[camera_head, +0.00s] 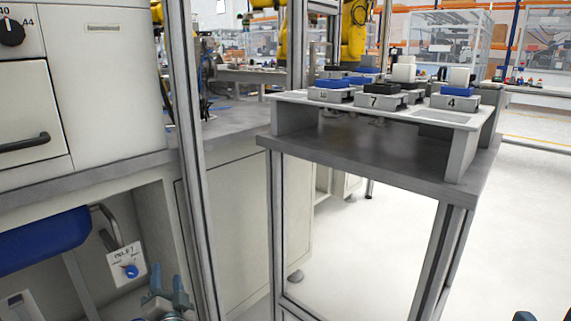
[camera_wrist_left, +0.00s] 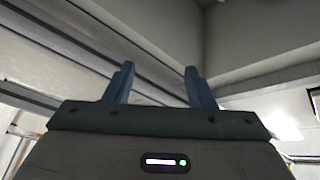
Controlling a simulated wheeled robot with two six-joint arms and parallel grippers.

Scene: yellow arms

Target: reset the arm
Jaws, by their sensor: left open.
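My left gripper (camera_head: 168,284) is low in the head view, left of centre, in front of the open lower part of the grey cabinet. Its two blue fingers stand apart with nothing between them. The left wrist view shows the same fingers (camera_wrist_left: 158,82) open and empty, pointing at grey frame bars and panels. Of my right gripper, only small dark blue tips (camera_head: 526,316) show at the bottom right edge of the head view. The rest of it is outside the picture.
A metal post (camera_head: 192,150) stands close behind my left gripper. A raised shelf (camera_head: 290,97) with numbered boxes (camera_head: 375,101) stands on a stand at right. Open floor (camera_head: 360,250) lies below.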

